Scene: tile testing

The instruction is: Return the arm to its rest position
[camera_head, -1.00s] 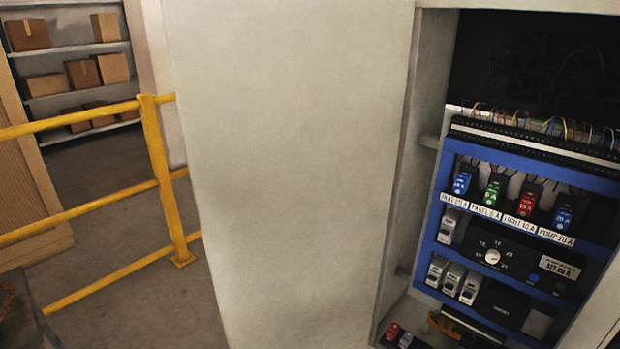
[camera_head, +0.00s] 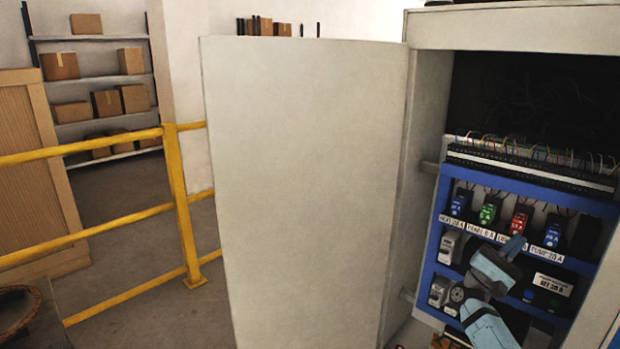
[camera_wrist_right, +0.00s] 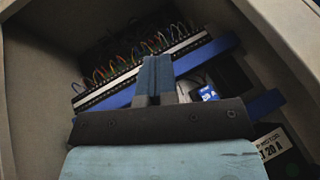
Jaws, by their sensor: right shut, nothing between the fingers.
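My right gripper (camera_head: 514,246) is in front of the blue-framed panel (camera_head: 431,245) inside the open cabinet, at the lower right of the head view. Its fingers are together with nothing between them. In the right wrist view the closed fingers (camera_wrist_right: 154,72) point toward the wired terminal strip (camera_wrist_right: 115,77). The gripper overlaps part of the breaker row and hides the dial area behind it. Whether it touches the panel cannot be told. My left gripper is not in view.
The large open cabinet door (camera_head: 305,190) fills the middle. A yellow railing (camera_head: 178,200) stands at left, with shelves of cardboard boxes (camera_head: 60,66) behind it. The cabinet side walls (camera_wrist_right: 275,30) close in around my right gripper. Several labelled breakers (camera_head: 490,209) sit in the panel.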

